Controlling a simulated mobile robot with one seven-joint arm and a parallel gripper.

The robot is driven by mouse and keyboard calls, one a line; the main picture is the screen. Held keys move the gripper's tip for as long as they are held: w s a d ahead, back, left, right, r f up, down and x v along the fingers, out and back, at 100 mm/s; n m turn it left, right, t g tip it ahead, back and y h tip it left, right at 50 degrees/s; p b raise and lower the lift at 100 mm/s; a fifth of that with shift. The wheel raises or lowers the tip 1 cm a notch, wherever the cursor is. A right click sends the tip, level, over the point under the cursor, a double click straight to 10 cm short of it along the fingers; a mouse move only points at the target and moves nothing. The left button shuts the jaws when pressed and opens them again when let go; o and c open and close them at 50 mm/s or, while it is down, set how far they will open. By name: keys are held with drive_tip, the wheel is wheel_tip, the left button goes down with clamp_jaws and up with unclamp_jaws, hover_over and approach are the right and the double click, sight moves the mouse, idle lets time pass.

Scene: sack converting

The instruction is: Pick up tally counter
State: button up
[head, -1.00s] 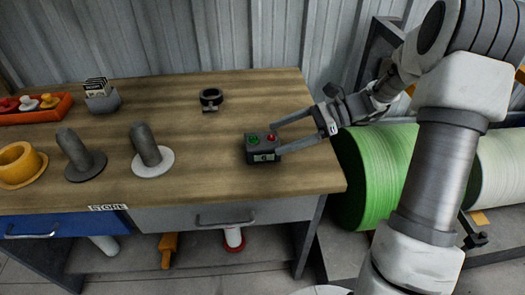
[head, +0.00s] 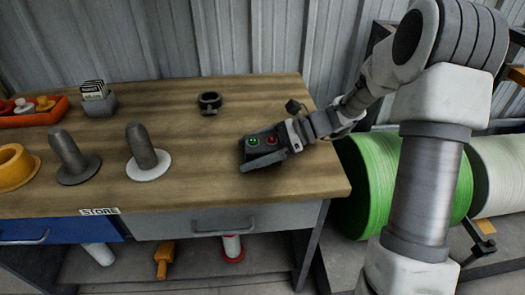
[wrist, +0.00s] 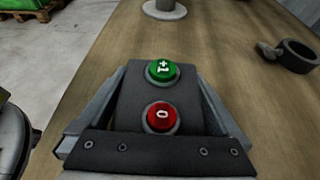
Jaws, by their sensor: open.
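The tally counter (head: 257,147) is a dark box with a green button and a red button on top, standing near the right end of the wooden bench. It also shows in the wrist view (wrist: 142,92), with the green "+1" button farther off and the red "0" button nearer. My gripper (head: 265,151) is open around the counter, with one finger along its near side in the head view. In the wrist view, the fingers (wrist: 150,100) lie on the left and right of the box. I cannot tell whether they touch it.
The bench top (head: 200,120) is clear around the counter. A dark ring-shaped item (head: 209,102) lies farther back. Upright grey handles on round bases (head: 146,152) stand to the left. A green roll (head: 385,185) stands beyond the bench's right edge.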

drive_tip(key=c, duration=1.2)
drive_tip(key=shift+c, duration=0.7)
drive_tip(key=shift+r, duration=0.1)
